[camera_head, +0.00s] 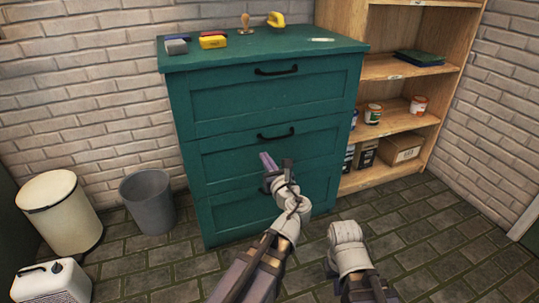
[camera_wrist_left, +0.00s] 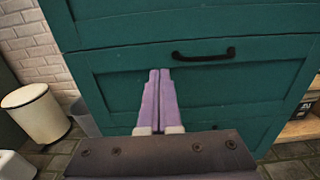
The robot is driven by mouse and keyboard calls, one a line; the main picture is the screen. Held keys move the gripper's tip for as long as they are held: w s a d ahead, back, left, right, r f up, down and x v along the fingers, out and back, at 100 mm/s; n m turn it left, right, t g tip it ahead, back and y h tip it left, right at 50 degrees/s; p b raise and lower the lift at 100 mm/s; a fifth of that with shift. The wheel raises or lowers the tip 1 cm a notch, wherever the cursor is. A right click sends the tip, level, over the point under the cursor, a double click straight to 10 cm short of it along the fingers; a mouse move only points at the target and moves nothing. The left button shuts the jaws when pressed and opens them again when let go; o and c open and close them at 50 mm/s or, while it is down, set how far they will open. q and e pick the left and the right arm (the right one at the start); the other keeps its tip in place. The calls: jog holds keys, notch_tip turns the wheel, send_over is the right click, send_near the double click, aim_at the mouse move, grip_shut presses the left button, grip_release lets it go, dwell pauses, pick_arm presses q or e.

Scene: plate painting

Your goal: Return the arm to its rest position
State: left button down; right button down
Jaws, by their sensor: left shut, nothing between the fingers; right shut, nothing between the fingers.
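My left arm reaches up from the bottom of the head view. My left gripper (camera_head: 266,158) is shut and empty, in front of the middle drawer of the teal cabinet (camera_head: 200,110). In the left wrist view its two purple fingers (camera_wrist_left: 155,95) are together, below and left of the black middle drawer handle (camera_wrist_left: 203,55). The head view does not clearly show whether the fingers touch the drawer front. My right arm (camera_head: 348,250) shows at the lower right, but its gripper fingers are not visible. The drawers look closed.
On the cabinet top are a yellow block (camera_head: 212,41), a grey block (camera_head: 176,46), a wooden stamp (camera_head: 245,22) and a yellow tool (camera_head: 276,19). A wooden shelf (camera_head: 395,128) stands right. A grey bin (camera_head: 147,200), a cream bin (camera_head: 62,212) and a white canister (camera_head: 50,284) stand left.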

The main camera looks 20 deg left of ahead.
pick_arm(q)
jog(key=s+d+f+n+g+h+p, duration=0.3)
jog(key=s+f+n+g+p, duration=0.6)
jog(key=n, duration=0.6)
jog(key=s+d+n+g+h+p, duration=0.3)
jog(key=s+d+n+g+h, duration=0.3)
jog(key=s+d+n, duration=0.55)
notch_tip(320, 180, up, 36)
jog(key=s+m+p, duration=0.1)
jog(key=s+p, duration=0.1)
jog(key=p, duration=3.5)
jog(key=shift+d+m, duration=0.2)
jog(key=shift+m, duration=0.15)
jog(key=shift+f, duration=0.1)
jog(key=shift+d, duration=0.1)
